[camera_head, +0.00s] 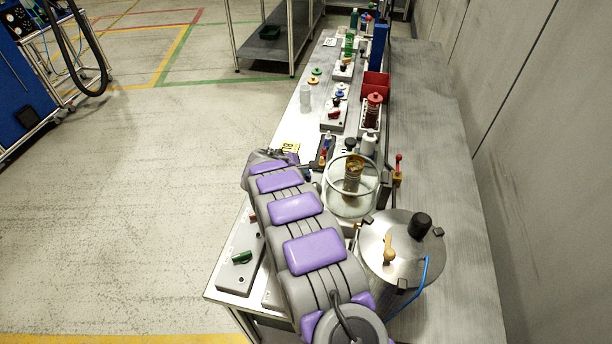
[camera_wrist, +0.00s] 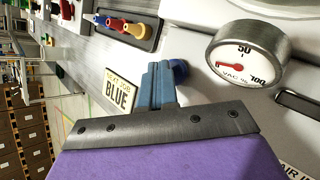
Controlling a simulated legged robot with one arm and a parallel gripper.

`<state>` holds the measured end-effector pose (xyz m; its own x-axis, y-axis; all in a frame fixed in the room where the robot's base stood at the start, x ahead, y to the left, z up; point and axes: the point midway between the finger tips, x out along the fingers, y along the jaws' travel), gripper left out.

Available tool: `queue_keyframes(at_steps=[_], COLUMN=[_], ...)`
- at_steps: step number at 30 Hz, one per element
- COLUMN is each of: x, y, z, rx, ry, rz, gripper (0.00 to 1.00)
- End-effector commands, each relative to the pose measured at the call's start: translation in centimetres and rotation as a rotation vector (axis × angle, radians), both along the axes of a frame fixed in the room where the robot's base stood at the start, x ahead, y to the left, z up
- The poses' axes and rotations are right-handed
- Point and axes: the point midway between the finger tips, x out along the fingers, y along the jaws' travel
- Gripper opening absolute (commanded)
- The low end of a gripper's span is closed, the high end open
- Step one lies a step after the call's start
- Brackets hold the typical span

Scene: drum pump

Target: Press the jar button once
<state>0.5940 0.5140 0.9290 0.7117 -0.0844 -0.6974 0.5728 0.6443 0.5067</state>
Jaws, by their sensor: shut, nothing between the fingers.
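The glass jar (camera_head: 341,203) stands on the bench beside my arm in the head view, with a coppery coil-like part inside. In the wrist view my gripper (camera_wrist: 156,70) has its light-blue fingers together, with nothing between them. A round dark-blue knob or button (camera_wrist: 180,70) is just right of the fingertips and partly behind them. I cannot tell whether they touch, or whether this is the jar button. A vacuum gauge (camera_wrist: 246,56) is to the right, its red needle near zero. In the head view my arm covers the bench left of the jar.
In the head view a steel lidded pot (camera_head: 400,245) stands near the jar, and a red bin (camera_head: 376,84) is farther back. The floor at left is open.

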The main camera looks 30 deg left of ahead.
Motion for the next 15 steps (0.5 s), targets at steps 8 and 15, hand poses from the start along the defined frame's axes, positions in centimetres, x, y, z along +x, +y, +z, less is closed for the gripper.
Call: queue_keyframes(at_steps=[8,15], x=[-0.03,-0.07], y=[0.1,-0.08], z=[-0.13,0.45], rx=[-0.001,-0.001], ry=[0.001,0.001], rz=[0.0,0.001], gripper=[0.0,0.0])
